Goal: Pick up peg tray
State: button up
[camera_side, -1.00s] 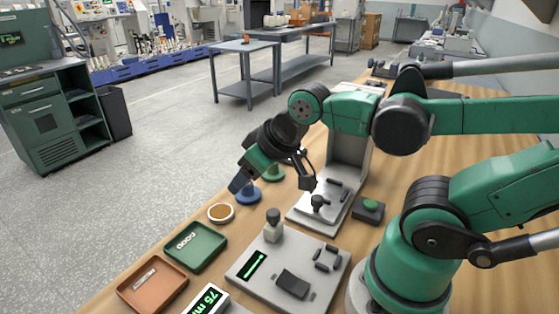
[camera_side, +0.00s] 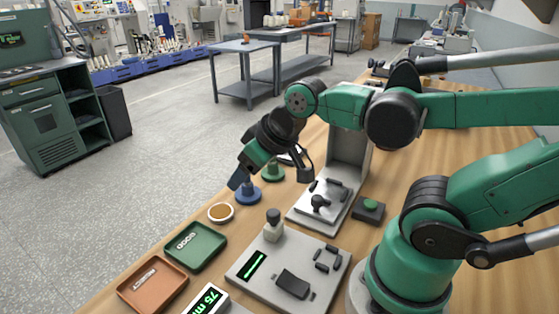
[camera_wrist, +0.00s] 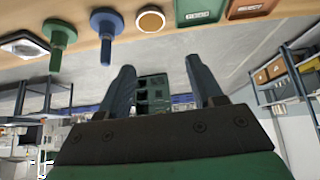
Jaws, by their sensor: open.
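I cannot tell which is the peg tray. My gripper (camera_side: 239,181) is above the table near the blue bobbin (camera_side: 248,195), up and right of both trays in the side view. In the wrist view its two blue fingers (camera_wrist: 162,75) are spread with nothing between them. The green tray (camera_wrist: 182,18) and orange tray (camera_wrist: 232,14) show at that view's top edge.
A green bobbin (camera_side: 273,173) stands behind the blue one. A round white-rimmed dish (camera_side: 221,212) sits between bobbins and trays.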

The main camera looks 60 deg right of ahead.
jog(key=w+d+g, duration=0.2)
jog(key=w+d, duration=0.3)
jog(key=d, duration=0.5)
jog(key=n+y, duration=0.1)
jog(key=n, duration=0.1)
send_over(273, 170)
jog(key=s+d, duration=0.1)
notch_tip(273, 170, down, 4)
jog(key=shift+s+x, duration=0.15)
jog(key=shift+x, duration=1.3)
jog(key=shift+s+x, duration=0.15)
jog(key=shift+x, duration=1.3)
jog(key=shift+d+f, duration=0.15)
jog(key=shift+d, duration=0.1)
grip_shut()
